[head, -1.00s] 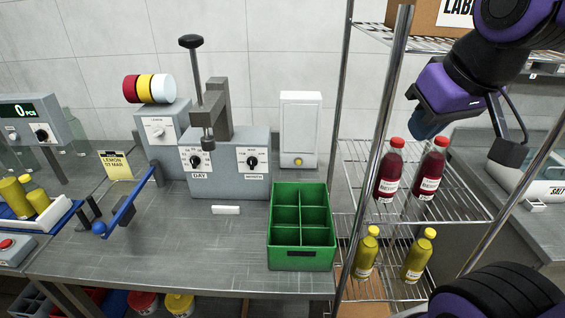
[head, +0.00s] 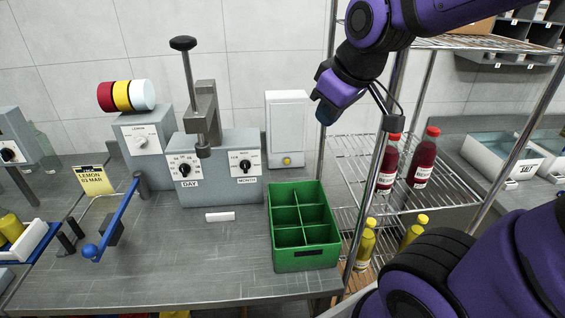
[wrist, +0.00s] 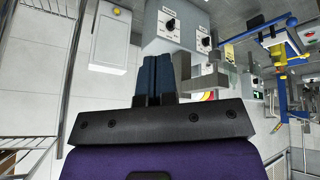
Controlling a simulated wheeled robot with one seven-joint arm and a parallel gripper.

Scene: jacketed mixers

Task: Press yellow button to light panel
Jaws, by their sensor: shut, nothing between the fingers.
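The yellow button (head: 287,161) sits low on the front of a white panel box (head: 287,115) against the back wall, behind the green crate. The panel face looks plain white. In the wrist view the panel (wrist: 109,43) is at upper left, with the yellow button (wrist: 117,11) near its top edge. My gripper (head: 326,115) is shut and empty, to the right of the panel in the head view and apart from it. In the wrist view my gripper's blue fingers (wrist: 153,75) are together, to the right of the panel.
A green divided crate (head: 304,225) stands on the bench in front of the panel. A grey dial machine (head: 216,165) with a lever stands left of it. A wire shelf with red bottles (head: 424,157) and yellow bottles (head: 367,240) is at right. The bench front is clear.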

